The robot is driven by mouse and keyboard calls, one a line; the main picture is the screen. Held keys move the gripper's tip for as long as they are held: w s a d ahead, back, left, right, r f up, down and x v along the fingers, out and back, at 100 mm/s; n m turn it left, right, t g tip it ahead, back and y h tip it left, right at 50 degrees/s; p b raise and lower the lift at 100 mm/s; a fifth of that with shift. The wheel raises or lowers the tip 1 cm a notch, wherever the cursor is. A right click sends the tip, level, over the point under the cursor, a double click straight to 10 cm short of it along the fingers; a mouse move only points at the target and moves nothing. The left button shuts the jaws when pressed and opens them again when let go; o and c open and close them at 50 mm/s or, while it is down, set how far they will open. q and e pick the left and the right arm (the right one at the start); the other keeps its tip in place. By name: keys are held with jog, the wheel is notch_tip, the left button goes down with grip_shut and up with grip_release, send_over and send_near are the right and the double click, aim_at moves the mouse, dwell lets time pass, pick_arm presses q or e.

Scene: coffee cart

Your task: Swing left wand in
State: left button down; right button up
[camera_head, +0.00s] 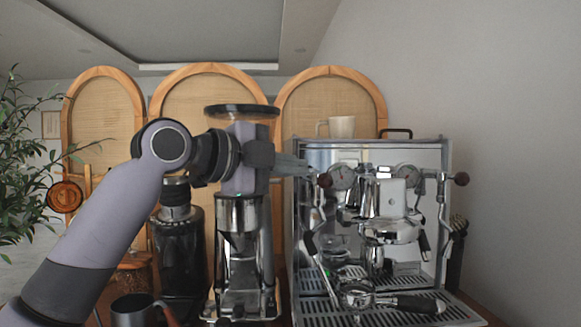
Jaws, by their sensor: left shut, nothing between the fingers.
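The espresso machine (440,160) stands on the cart at the right, chrome with two round gauges. Its left steam wand (310,243) hangs below the left knob (325,180) and slants down to the right, with a black grip on it. My left gripper (300,167) comes in from the left, in front of the grinder. It is shut and empty, its tip close to the left knob and above the wand. I cannot tell whether it touches the machine. My right gripper is not in view.
A grinder (240,230) and a dark second grinder (178,250) stand left of the machine. A portafilter (410,303) lies at the drip tray (450,310). A cup (341,127) sits on top. A metal pitcher (133,310) stands at front left.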

pick_arm(q)
jog(key=shift+s+f+m, duration=0.2)
jog(key=shift+f+m, duration=0.1)
jog(key=shift+f, duration=0.05)
jog(key=shift+s+f+m+t+h+b, duration=0.3)
jog(key=shift+s+f+m+t+b, duration=0.1)
jog(key=shift+b, duration=0.1)
jog(key=shift+s+f+m+h+b, duration=0.3)
jog(key=shift+f+m+h+b, duration=0.1)
jog(key=shift+f+m, duration=0.25)
dwell(1.0)
